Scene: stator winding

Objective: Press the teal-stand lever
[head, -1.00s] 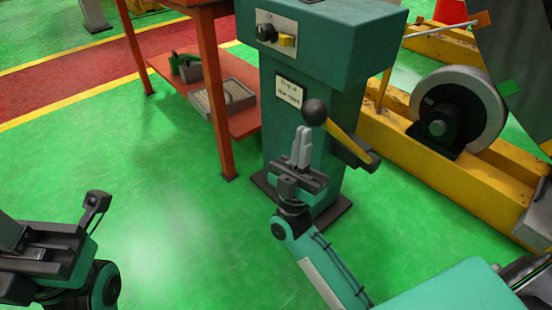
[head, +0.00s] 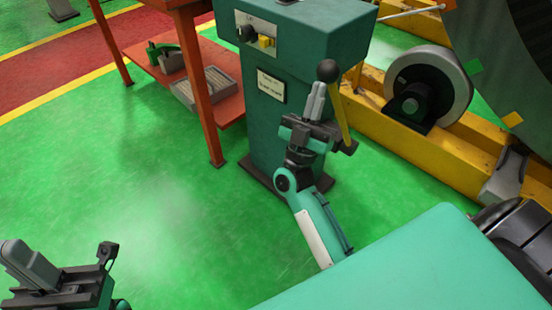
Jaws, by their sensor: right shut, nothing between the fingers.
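The teal stand (head: 290,140) rises in the middle of the head view. Its lever has a yellow rod (head: 341,112) and a black ball knob (head: 328,70), and now points steeply up at the stand's right side. My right gripper (head: 318,90) is shut and empty, its grey fingers pointing up just left of the rod and below the knob. In the picture the fingertips come very close to the knob; I cannot tell whether they touch. My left gripper (head: 30,262) is at the lower left, far from the stand; its jaw state is unclear.
A control panel with a black knob (head: 246,33) and a yellow switch (head: 267,41) is on the stand's head. An orange table (head: 205,95) with a grey tray (head: 205,88) stands left. A yellow frame (head: 440,150) with a wheel (head: 430,85) lies right. Green floor is open at left.

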